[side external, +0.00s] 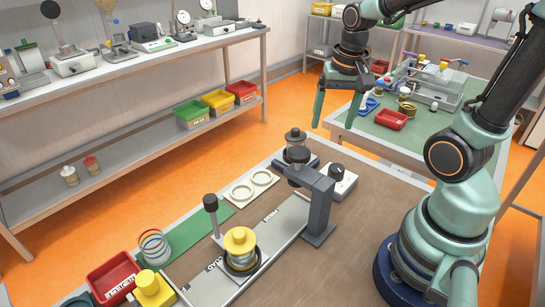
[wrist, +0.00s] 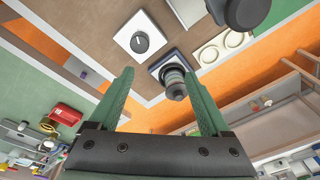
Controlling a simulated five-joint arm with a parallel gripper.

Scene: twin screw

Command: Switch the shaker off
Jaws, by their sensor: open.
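A white box with a black knob (side external: 337,172) stands on the brown bench near its back edge. The knob also shows in the wrist view (wrist: 140,42), with a pale pointer line on its face. Beside it, a dark-lidded grey jar (side external: 296,140) stands on a small pale base with a dark blue edge; the jar also shows in the wrist view (wrist: 175,88). I cannot tell whether the jar is shaking. My gripper (side external: 336,108) is open and empty, raised above and behind the box. In the wrist view its fingers (wrist: 156,73) are wide apart.
A dark grey overhanging bracket (side external: 320,205) stands close in front of the knob box. A yellow-lidded jar (side external: 240,243), a pale two-ring plate (side external: 238,193) and a red reject bin (side external: 98,276) lie leftward.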

